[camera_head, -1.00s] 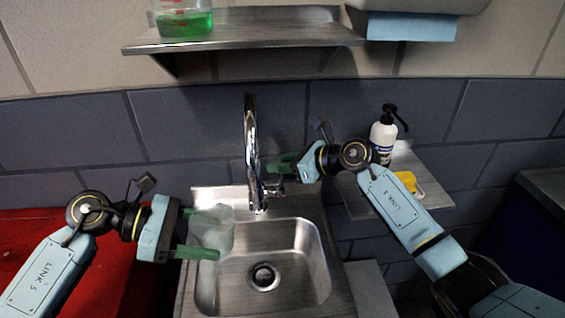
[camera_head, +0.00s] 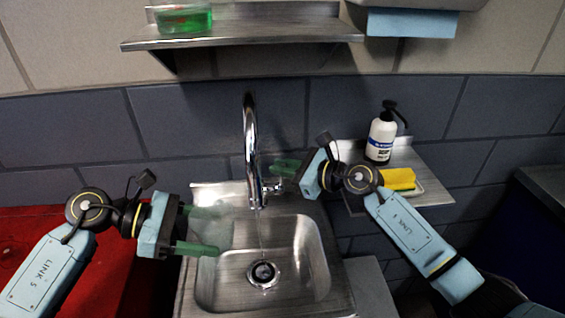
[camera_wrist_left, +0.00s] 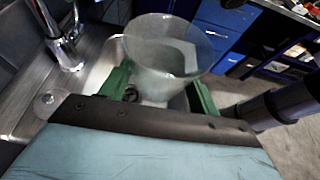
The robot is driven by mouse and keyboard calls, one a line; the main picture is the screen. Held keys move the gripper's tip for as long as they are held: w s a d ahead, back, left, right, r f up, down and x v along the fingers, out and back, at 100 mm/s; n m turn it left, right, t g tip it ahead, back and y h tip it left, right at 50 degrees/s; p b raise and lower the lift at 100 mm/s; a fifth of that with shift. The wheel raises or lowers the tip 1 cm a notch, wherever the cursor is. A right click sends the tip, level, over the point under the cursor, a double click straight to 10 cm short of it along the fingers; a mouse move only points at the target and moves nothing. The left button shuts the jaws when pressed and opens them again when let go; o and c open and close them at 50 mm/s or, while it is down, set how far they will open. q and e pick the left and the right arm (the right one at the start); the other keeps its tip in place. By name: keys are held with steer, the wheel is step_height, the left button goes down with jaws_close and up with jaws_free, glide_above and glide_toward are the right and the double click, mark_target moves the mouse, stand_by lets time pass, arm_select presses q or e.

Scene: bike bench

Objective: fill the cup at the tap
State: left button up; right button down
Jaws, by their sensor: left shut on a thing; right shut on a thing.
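A clear, frosted-looking cup (camera_head: 214,232) is held over the left side of the sink, between the green fingers of my left gripper (camera_head: 212,230). The left wrist view shows the cup (camera_wrist_left: 165,60) upright with its wide mouth up; I cannot tell whether it holds water. The chrome tap (camera_head: 251,140) stands behind the sink, to the right of the cup. A thin, faint stream seems to fall from its spout toward the drain, beside the cup. My right gripper (camera_head: 280,177) is shut at the tap's side lever (camera_head: 273,189), which is partly hidden.
The steel sink (camera_head: 318,290) has a dark drain (camera_head: 263,274) in its middle. A side shelf (camera_head: 428,182) at right holds a soap bottle (camera_head: 381,137) and a yellow sponge (camera_head: 398,179). A wall shelf (camera_head: 270,34) hangs above, and a red surface (camera_head: 30,230) lies at left.

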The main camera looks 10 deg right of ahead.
steer(key=c, duration=1.5)
jaws_free()
steer(key=shift+s+d, duration=0.1)
steer(key=v, duration=1.2)
steer(key=shift+c, duration=0.4)
